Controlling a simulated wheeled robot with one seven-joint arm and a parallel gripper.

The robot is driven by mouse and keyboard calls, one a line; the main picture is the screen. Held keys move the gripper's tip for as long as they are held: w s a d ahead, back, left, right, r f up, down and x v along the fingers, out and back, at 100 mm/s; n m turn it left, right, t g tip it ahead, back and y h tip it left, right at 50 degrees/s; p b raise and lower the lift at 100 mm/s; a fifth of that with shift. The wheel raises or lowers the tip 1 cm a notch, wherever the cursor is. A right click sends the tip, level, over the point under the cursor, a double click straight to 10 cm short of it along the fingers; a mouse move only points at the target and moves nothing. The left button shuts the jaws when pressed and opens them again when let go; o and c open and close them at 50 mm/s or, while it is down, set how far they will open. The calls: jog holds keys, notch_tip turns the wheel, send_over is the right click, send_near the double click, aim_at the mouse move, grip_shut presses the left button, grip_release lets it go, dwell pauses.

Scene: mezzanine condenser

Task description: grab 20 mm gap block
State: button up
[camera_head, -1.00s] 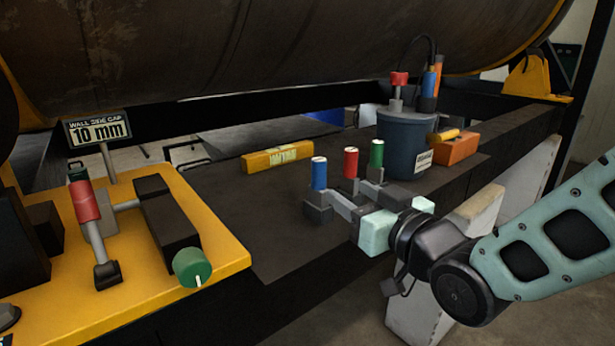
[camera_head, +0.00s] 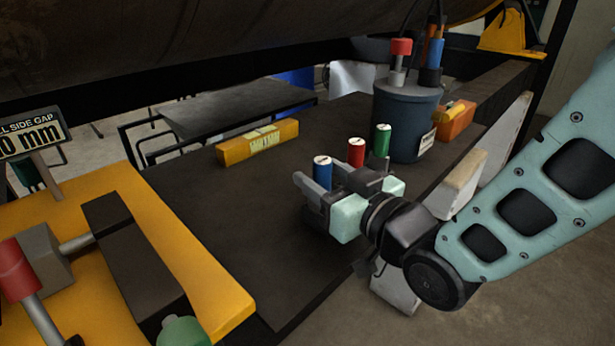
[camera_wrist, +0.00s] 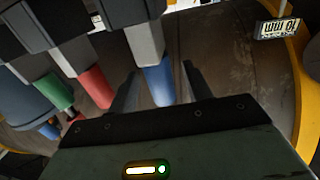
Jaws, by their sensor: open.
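Three gap blocks with grey lower parts and coloured round handles stand in a row on the dark bench: blue (camera_head: 323,172), red (camera_head: 356,152) and green (camera_head: 382,140). No size marking is readable on them, so I cannot tell which is 20 mm. My gripper (camera_head: 325,190) is open at the blue-handled block, with a finger on either side. In the wrist view, the blue handle (camera_wrist: 157,84) is between my spread fingers (camera_wrist: 158,90); contact is not clear. The red (camera_wrist: 94,87) and green (camera_wrist: 53,92) handles are off to the left there.
A yellow bar (camera_head: 258,142) lies behind the blocks. A dark blue-grey bucket (camera_head: 406,125) and an orange box (camera_head: 457,123) stand right of them. A yellow fixture (camera_head: 180,240) with a "10 mm" wall side gap sign (camera_head: 31,138) is at left. A large tank (camera_head: 200,40) hangs above.

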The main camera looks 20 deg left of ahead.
jog(key=shift+w+a, duration=0.15)
jog(key=shift+a, duration=0.1)
grip_shut()
jog(key=shift+r, duration=0.15)
